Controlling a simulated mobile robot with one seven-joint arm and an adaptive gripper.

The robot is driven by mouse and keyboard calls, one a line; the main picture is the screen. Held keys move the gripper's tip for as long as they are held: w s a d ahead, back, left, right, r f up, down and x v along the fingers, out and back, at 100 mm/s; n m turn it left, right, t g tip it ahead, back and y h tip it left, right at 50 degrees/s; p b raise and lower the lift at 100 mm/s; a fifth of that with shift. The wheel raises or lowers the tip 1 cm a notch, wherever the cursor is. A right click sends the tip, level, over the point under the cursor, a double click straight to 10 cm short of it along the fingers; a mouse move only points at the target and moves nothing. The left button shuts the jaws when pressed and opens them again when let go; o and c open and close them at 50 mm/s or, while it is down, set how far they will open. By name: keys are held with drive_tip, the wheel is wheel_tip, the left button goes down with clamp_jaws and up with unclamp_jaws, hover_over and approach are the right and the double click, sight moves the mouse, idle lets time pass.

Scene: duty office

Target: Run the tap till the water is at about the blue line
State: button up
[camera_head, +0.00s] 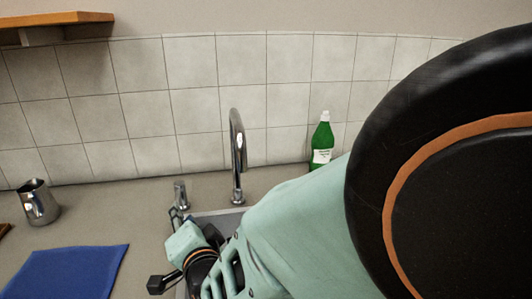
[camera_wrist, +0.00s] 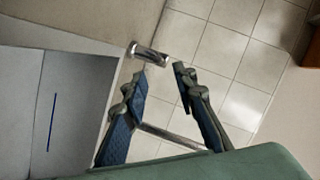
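The chrome tap (camera_head: 237,150) stands behind the sink (camera_head: 218,213), its spout curved over at the top. A short chrome post, apparently the tap's handle (camera_head: 181,192), stands to its left. My gripper (camera_head: 176,216) is just in front of the handle. In the wrist view my gripper (camera_wrist: 160,72) is open, with a gap between its fingertips. A chrome piece, likely the handle (camera_wrist: 148,54), shows just beyond the tips; contact cannot be told. The blue line (camera_wrist: 52,122) is on the sink's grey inner wall (camera_wrist: 80,95). No running water or water surface is discernible.
A green bottle (camera_head: 322,142) stands right of the tap against the tiled wall. A metal jug (camera_head: 39,202) and a blue cloth (camera_head: 70,272) are on the counter at left. A wooden shelf (camera_head: 60,18) is above. My arm hides most of the sink.

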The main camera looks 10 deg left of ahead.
sight(177, 200)
drive_tip(key=x, duration=0.9)
drive_tip(key=shift+w+a, duration=0.15)
drive_tip(key=shift+c, duration=0.4)
clamp_jaws()
